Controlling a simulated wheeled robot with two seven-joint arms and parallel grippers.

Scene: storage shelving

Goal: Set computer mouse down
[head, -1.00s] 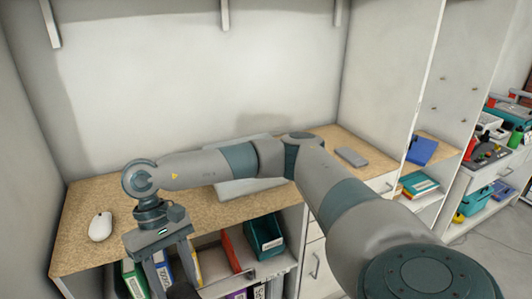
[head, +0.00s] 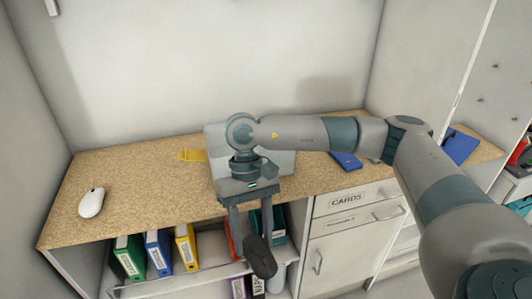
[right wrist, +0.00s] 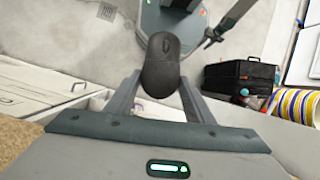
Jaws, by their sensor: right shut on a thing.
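A black computer mouse (head: 260,257) hangs between the fingertips of my right gripper (head: 254,238), in front of the counter's front edge and above floor level. The right wrist view shows the same mouse (right wrist: 161,65) with the fingers shut on its sides. A white computer mouse (head: 91,202) lies on the left part of the speckled countertop (head: 140,185). My left gripper is outside the head view. What seems to be part of it shows small at the top of the right wrist view (right wrist: 210,40), its jaws unclear.
A grey panel-like object (head: 280,160) and a yellow wire-like item (head: 192,154) are at the counter's back. Blue items (head: 345,160) lie to the right. Binders (head: 130,258) fill the shelf below, beside drawers (head: 355,200). The counter's middle left is clear.

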